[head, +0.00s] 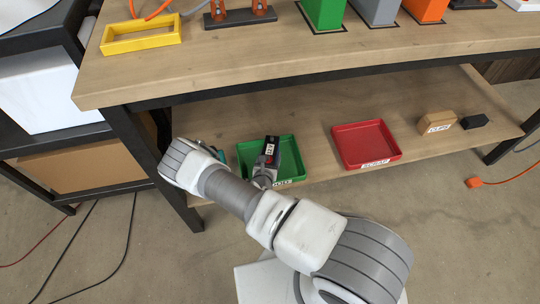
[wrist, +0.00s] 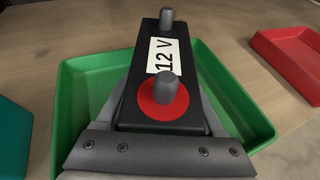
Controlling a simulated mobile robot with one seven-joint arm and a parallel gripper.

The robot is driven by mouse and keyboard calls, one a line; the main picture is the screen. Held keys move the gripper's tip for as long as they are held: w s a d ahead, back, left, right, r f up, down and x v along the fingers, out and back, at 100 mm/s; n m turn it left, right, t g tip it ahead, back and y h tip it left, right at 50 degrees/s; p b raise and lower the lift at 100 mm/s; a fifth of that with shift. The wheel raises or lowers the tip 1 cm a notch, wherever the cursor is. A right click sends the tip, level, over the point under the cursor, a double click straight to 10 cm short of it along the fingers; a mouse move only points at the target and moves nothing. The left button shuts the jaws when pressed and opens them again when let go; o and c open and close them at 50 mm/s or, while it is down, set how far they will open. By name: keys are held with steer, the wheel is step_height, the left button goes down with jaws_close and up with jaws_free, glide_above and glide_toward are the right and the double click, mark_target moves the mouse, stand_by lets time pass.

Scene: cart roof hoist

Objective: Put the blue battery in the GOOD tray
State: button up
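A black-topped battery (wrist: 150,110) marked "12 V", with two grey posts and a red ring at the near post, is between the grey fingers of my gripper (wrist: 150,135). It also shows in the head view (head: 270,150). The fingers flank it closely on both sides. I see no blue on it. The green tray (wrist: 75,85) surrounds it in the wrist view; in the head view the tray (head: 248,155) is on the lower shelf, its label partly hidden. I cannot tell whether the battery touches the tray floor.
A red tray (head: 345,140) labelled SCRAP stands to the right. A teal object (wrist: 12,140) is left of the green tray, mostly hidden by my arm in the head view. A tan block (head: 436,120) and a black block (head: 474,121) are farther right. The tabletop (head: 230,65) overhangs the shelf.

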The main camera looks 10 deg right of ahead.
steer(key=o, duration=0.4)
steer(key=shift+r, duration=0.3)
steer(key=p+v, duration=0.5)
steer(key=v, duration=0.7)
steer(key=shift+f, duration=0.1)
